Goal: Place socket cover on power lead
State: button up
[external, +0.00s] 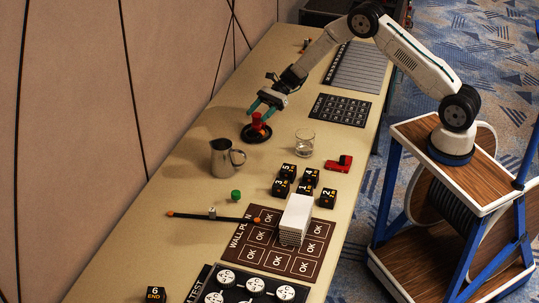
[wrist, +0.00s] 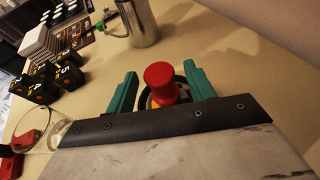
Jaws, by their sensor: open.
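A red knob-shaped piece (external: 257,124), which looks like the socket cover, stands upright on a black round dish (external: 248,138) near the wall side of the table. My gripper (external: 260,111) is open above it, with its teal fingers on either side. In the wrist view the red piece (wrist: 160,76) sits between the open fingers (wrist: 162,70), with visible gaps to both. A dark lead with orange ends (external: 190,215), which looks like the power lead, lies across the table's near part. A small metal piece (external: 212,212) is at its middle, and its right end reaches the brown card.
A metal jug (external: 224,158) and a glass (external: 304,141) stand nearby. Several black blocks (external: 282,187), a white stack (external: 295,220), a green piece (external: 236,195) and a red piece (external: 338,163) are further forward. Bare table surrounds the dish.

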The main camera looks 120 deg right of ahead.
jog(key=v, duration=1)
jog(key=w+a+r+n+g+y, duration=0.1)
jog(key=w+a+r+n+g, duration=0.15)
jog(key=a+r, duration=0.4)
jog(key=w+a+r+n+g+y, duration=0.2)
jog(key=w+a+r+n, duration=0.15)
jog(key=a, duration=0.55)
jog(key=s+a+r+n+g, duration=0.25)
jog(key=a+r+n, duration=0.25)
jog(key=a, duration=0.6)
jog(key=s+a+r+n+g, duration=0.25)
jog(key=a+r+n, duration=0.3)
jog(key=a, duration=0.55)
jog(key=s+a+r+n+g+h, duration=0.35)
jog(key=s+a+n, duration=0.45)
jog(key=s+a, duration=0.45)
jog(key=s+a+n+h, duration=0.1)
jog(key=s+n+h, duration=0.1)
jog(key=s, duration=0.4)
jog(key=s+a+f+n+t+h, duration=0.1)
jog(key=s+a+n+h, duration=0.1)
jog(key=s+n, duration=0.3)
jog(key=shift+s+a+f+h, duration=0.25)
jog(key=shift+s+a+h, duration=0.1)
jog(key=shift+s, duration=0.15)
